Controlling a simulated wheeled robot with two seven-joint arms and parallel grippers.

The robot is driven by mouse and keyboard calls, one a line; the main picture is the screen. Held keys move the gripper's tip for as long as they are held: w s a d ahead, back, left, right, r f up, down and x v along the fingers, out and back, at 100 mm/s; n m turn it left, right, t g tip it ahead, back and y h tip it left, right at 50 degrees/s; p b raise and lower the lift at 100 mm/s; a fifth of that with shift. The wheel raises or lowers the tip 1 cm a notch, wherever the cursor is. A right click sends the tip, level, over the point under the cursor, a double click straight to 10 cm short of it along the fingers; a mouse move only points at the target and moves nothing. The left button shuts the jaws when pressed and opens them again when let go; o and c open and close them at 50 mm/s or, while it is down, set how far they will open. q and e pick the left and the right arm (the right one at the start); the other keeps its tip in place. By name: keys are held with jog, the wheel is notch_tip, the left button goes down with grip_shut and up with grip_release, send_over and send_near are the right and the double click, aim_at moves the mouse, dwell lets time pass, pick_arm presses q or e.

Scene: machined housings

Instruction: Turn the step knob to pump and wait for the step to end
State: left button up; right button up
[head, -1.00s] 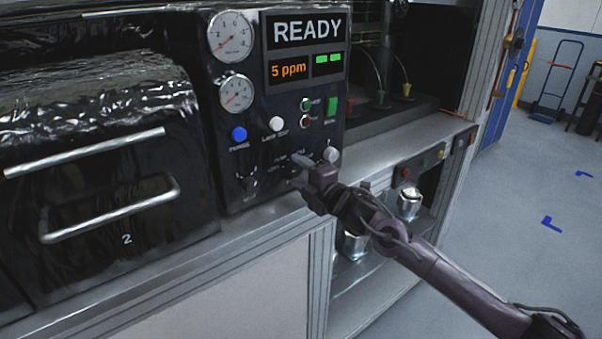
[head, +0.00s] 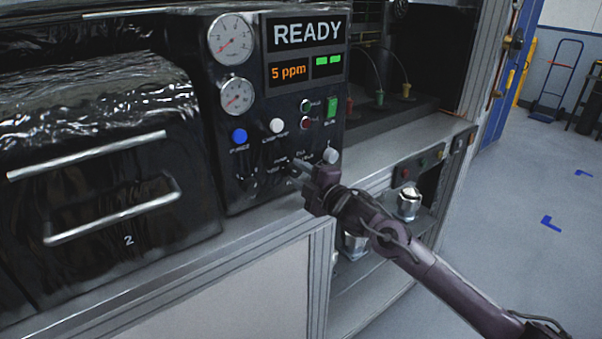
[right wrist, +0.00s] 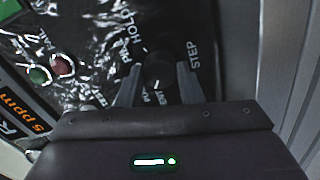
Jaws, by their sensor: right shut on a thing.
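My right gripper (head: 296,173) reaches the lower right of the black control panel (head: 285,100). In the right wrist view its two fingers (right wrist: 158,76) are shut on the dark round step knob (right wrist: 158,68), one on each side. Lettering around the knob includes STEP and HOLD. A pale mark shows near the knob's edge, but I cannot tell which label it points at. In the head view my gripper mostly hides the knob. The screen (head: 306,33) reads READY, with 5 ppm in orange and two green bars below. My left gripper is not in view.
Two gauges (head: 230,40), a blue button (head: 239,136), a white button (head: 277,125) and a green switch (head: 332,107) sit on the panel. A grey knob (head: 330,156) is close to my gripper. A handled black door (head: 100,150) is at left.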

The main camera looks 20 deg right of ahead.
jog(key=m+p, duration=0.1)
jog(key=m, duration=0.2)
jog(key=shift+m+p, duration=0.7)
jog(key=shift+m, duration=0.8)
jog(key=o, duration=1)
jog(key=shift+s, duration=0.1)
jog(key=b+v, duration=0.2)
jog(key=v, duration=0.5)
jog(key=shift+s+d, duration=0.15)
jog(key=shift+s, duration=0.15)
